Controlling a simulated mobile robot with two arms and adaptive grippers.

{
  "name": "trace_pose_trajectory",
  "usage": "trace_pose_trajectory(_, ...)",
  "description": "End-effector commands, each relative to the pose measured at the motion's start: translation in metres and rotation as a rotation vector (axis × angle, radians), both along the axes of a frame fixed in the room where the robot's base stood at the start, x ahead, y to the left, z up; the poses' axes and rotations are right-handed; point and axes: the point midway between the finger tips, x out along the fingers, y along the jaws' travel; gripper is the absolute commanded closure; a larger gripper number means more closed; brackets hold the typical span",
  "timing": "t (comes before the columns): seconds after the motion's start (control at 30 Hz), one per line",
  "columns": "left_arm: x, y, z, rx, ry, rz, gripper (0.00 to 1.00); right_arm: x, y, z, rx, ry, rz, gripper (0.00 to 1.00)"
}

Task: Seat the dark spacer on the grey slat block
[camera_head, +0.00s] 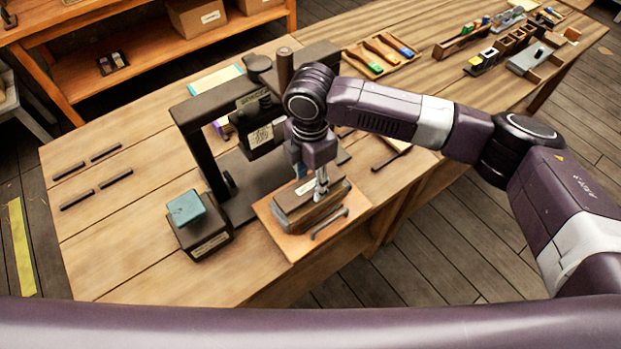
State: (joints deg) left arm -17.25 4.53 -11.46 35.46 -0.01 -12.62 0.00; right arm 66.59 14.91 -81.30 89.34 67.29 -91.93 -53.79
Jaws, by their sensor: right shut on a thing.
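My right gripper (321,190) points down over a wooden tray (277,232) at the table's front edge. It is shut on the dark spacer (298,191), the dark labelled piece at the top of the stack on the tray. The grey-brown slat block (318,217) shows below it. The spacer looks on or very close to the block; I cannot tell whether it is fully seated. The fingers hide part of the spacer. My left gripper is not in view.
A black press frame (190,130) stands just behind and left of the tray. A dark box with a teal pad (186,207) is left of the tray. Several thin dark bars (77,200) lie at the left. Tools and trays (380,52) lie farther right. The front left tabletop is clear.

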Motion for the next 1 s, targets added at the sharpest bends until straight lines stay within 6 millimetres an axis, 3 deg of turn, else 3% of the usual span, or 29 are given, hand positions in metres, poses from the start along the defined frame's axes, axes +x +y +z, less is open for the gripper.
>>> trace_pose_trajectory(1.0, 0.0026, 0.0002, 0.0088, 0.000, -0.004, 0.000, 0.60, -0.0001, 0.0000, 0.0002, 0.000, 0.000, 0.000, 0.86)
